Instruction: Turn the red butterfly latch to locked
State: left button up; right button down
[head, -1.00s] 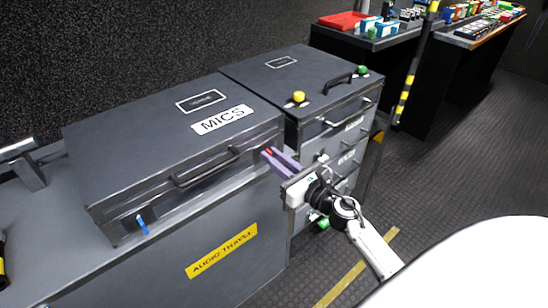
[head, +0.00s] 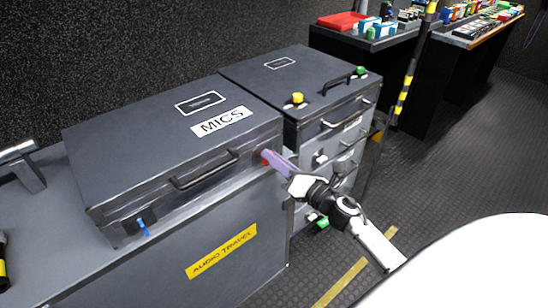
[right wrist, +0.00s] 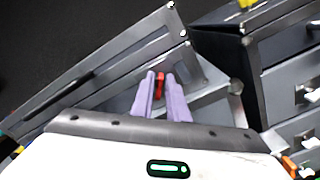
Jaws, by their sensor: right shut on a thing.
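The red butterfly latch (head: 265,158) is on the front of the dark MICS case (head: 150,150), near its right corner. In the head view only a bit of red shows by the fingertips. In the right wrist view the red latch (right wrist: 160,86) stands between the two purple fingers. My right gripper (head: 268,155) is shut on the latch, reaching in from the right; its fingers also show in the right wrist view (right wrist: 160,88). The fingers hide part of the latch. A blue latch (head: 142,227) is on the left part of the case front. My left gripper is not in view.
The case's handle (head: 205,170) sticks out left of my right gripper. A dark drawer cabinet (head: 330,120) with yellow and green knobs stands close on the right. The case rests on a grey trunk labelled AUDIO TRAVEL (head: 160,275). Open floor lies at the right.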

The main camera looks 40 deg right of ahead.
jog(key=m, duration=0.3)
jog(key=m+p, duration=0.1)
jog(key=m, duration=0.2)
jog(key=m+p, duration=0.1)
jog(key=m, duration=0.3)
jog(key=shift+d+f, duration=0.2)
jog(key=shift+f, duration=0.2)
jog(key=shift+m, duration=0.4)
jog(key=c, duration=1.9)
grip_release()
jog(key=shift+s, duration=0.15)
